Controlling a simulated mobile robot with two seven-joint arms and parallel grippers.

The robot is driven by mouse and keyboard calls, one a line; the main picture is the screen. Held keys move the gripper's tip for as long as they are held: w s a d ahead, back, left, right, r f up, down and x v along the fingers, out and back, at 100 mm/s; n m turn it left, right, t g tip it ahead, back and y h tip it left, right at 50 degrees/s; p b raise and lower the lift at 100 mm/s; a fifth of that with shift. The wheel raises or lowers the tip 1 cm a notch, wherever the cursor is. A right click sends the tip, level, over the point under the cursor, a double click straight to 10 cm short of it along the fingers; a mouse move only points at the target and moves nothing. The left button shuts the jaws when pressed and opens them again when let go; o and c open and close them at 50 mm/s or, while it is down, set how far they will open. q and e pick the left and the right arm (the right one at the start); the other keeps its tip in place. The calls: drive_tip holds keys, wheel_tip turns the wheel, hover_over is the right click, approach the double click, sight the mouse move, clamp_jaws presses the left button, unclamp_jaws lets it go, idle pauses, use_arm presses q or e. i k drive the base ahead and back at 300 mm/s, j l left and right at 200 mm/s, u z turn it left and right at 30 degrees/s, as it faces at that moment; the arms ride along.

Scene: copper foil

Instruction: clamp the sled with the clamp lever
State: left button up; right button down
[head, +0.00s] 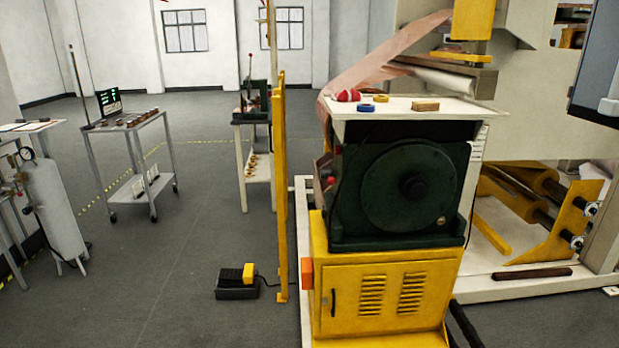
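Neither of my grippers shows in the head view. A small dark green device (257,101) stands on a white bench (236,121) in the middle distance. A thin upright lever (250,75) with a red tip rises from that device. I cannot tell whether this is the clamp lever. I cannot make out a sled; the device is small and partly hidden behind a yellow post (281,190).
A large green machine (405,190) on a yellow cabinet (385,292) fills the centre right. A yellow-and-black foot pedal (237,281) lies on the floor. A grey cart (128,126) and a grey cylinder (54,212) stand left. Open floor (190,230) lies between.

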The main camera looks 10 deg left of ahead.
sight(324, 173)
drive_tip(key=k+j, duration=0.1)
drive_tip(key=j, duration=0.85)
drive_tip(key=i+j+z, duration=0.3)
drive_tip(key=i+j, duration=1.7)
drive_tip(key=i, duration=0.15)
